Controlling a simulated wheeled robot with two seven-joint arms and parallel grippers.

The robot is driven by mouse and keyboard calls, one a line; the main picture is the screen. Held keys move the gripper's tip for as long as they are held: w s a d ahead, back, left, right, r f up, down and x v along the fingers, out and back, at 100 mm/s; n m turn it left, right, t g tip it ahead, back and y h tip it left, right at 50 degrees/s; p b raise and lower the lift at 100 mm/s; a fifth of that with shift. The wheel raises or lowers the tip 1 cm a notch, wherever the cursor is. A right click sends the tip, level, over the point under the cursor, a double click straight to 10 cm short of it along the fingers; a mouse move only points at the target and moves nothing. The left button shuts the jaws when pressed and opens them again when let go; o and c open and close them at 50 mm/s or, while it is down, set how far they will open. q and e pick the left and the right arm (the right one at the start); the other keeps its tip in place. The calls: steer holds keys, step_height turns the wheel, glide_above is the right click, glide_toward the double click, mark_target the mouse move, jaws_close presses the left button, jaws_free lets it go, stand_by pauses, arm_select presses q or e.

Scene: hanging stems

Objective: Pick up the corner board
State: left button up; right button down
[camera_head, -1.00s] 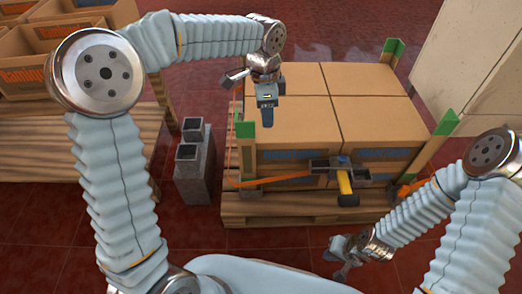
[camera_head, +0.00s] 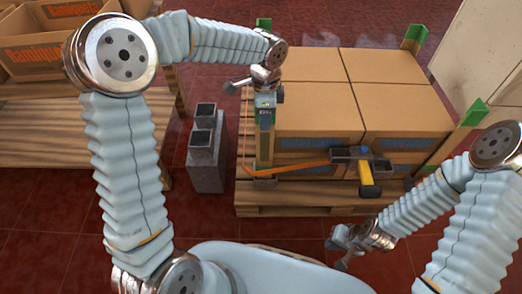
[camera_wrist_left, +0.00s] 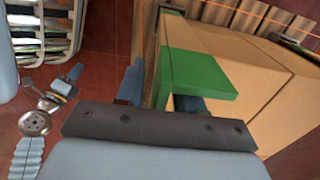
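The front-left corner board (camera_head: 265,150) stands upright at the near left corner of the box stack. Its green top (camera_wrist_left: 198,72) shows in the left wrist view as an angled piece. My left gripper (camera_head: 265,112) is over its top end and hides most of the green in the head view. In the left wrist view the fingers (camera_wrist_left: 160,92) are apart, with one green flange between them and the other passing over the right finger. Contact cannot be told. My right gripper (camera_head: 340,246) is low in front of the pallet, its fingers apart and empty.
Cardboard boxes (camera_head: 310,115) sit on a wooden pallet (camera_head: 300,211). An orange strap (camera_head: 310,165) runs to a grey tool with a yellow handle (camera_head: 367,174) at the front. Grey hollow blocks (camera_head: 207,165) stand left of the pallet, beside a wooden table (camera_head: 90,145) with crates.

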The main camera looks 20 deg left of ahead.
arm_select(q)
steer(key=shift+f, duration=0.4)
jaws_close()
steer(key=shift+r, duration=0.1)
